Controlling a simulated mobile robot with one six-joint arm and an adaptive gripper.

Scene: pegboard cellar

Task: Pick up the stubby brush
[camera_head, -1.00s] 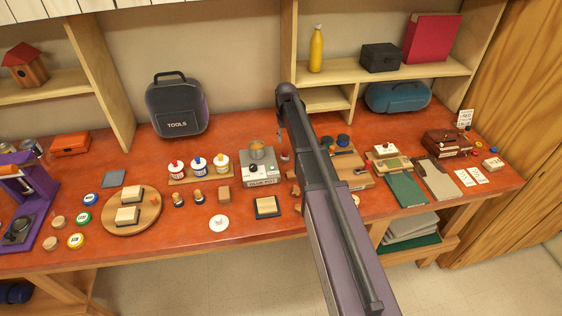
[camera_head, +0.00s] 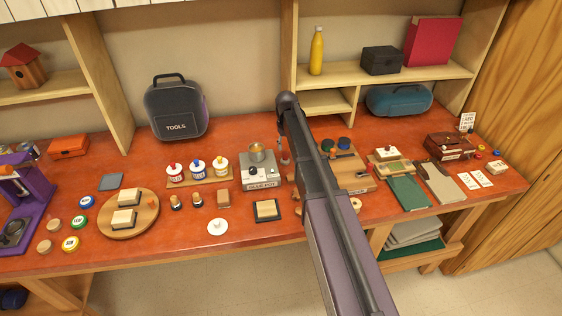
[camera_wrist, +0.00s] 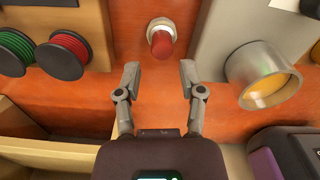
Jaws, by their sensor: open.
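A short object with a dark red end and a pale collar, which appears to be the stubby brush (camera_wrist: 161,40), stands on the orange-red bench in the wrist view. My gripper (camera_wrist: 160,76) is open, with its two fingers apart and nothing between them. The brush lies just beyond the fingertips, roughly centred between them in the picture.
The glue pot unit (camera_head: 262,172) stands close on one side of the brush, its metal pot (camera_wrist: 264,76) near a finger. Green (camera_wrist: 14,52) and red (camera_wrist: 70,54) spools stand on the other side. A wooden shelf edge (camera_wrist: 40,150) is near my gripper.

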